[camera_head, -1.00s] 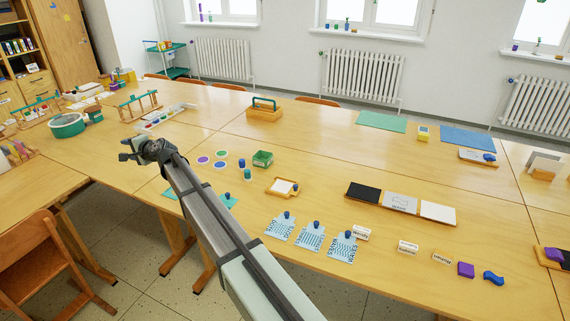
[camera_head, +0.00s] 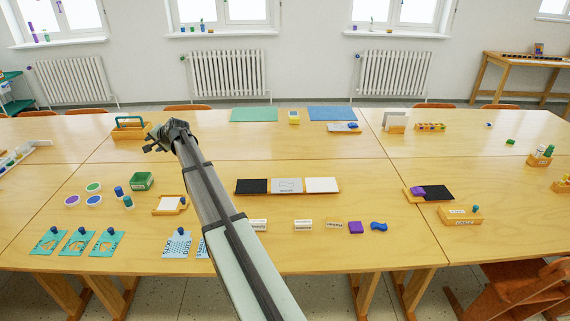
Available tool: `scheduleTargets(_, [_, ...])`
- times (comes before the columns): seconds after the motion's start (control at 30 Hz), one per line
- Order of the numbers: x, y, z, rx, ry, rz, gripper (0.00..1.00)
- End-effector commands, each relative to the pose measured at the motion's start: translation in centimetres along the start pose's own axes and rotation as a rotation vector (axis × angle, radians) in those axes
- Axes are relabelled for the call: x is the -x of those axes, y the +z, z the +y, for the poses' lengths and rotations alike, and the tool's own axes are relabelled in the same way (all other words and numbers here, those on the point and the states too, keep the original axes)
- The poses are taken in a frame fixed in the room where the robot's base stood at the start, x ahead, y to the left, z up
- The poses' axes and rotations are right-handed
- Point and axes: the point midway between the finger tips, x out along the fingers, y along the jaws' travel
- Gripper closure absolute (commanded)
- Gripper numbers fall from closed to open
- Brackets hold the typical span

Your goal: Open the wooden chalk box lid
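A small light wooden box (camera_head: 461,216) with a pale label on its front and a blue-green knob on top stands near the front right of the table. It looks like the chalk box, but the label is too small to read for certain. Its top looks closed. My gripper (camera_head: 150,143) is at the upper left, far to the left of this box, above the table. Its dark fingers look spread apart with nothing between them. My arm crosses the middle of the view and hides part of the table.
A wooden carrier with a green handle (camera_head: 130,128) shows just left of my gripper. A long tray with black, grey and white panels (camera_head: 287,186) lies mid-table. A black pad with a purple block (camera_head: 430,193) is just behind the box. Bare tabletop lies right of the box.

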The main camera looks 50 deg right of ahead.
Motion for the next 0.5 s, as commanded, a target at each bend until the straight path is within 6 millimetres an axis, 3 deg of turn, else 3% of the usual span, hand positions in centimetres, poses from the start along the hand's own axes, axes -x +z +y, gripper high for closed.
scheduleTargets(0.03, [1.3,-2.8,1.9,-0.002,0.026,0.026,0.52])
scheduleTargets(0.1, [3.0,-5.9,4.2,-0.002,0.062,0.054,0.52])
scheduleTargets(0.27, [7.3,-12.8,9.7,-0.009,0.146,0.116,0.52])
scheduleTargets(0.5, [15.2,-21.8,18.3,-0.032,0.279,0.203,0.52])
